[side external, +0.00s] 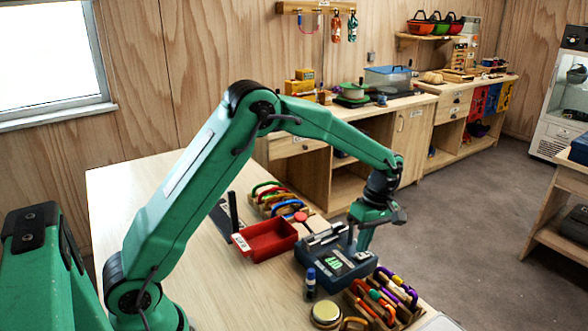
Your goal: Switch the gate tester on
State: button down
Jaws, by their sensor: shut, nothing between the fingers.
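The gate tester, a dark blue-grey box (341,284), sits near the right edge of the wooden table in the side view. Its top has a small display with light green characters, too small to read surely, and metal parts at its back. My gripper (363,247) points down at the tester's right rear side, with its fingers shut and empty. The fingertips overlap the tester's edge in the picture; I cannot tell whether they touch it. No switch can be made out clearly, and the gripper may hide part of that side.
A red tray (265,241) stands left of the tester, with a rack of coloured carabiners (268,197) behind it. A blue bottle (310,284), a round gold-topped tin (325,313) and another carabiner rack (383,298) are in front. The table's left part is clear.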

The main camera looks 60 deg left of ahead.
jog(key=shift+s+f, duration=0.15)
jog(key=shift+f, duration=0.65)
jog(key=shift+s+f, duration=0.1)
jog(key=shift+f+t, duration=0.15)
jog(key=shift+t, duration=0.15)
jog(key=shift+w, duration=0.75)
jog(key=shift+r, duration=0.2)
jog(key=shift+r, duration=0.1)
notch_tip(320, 180, up, 14)
jog(key=w, duration=0.2)
jog(key=shift+w+f, duration=0.25)
jog(key=shift+w, duration=0.1)
dwell(0.4)
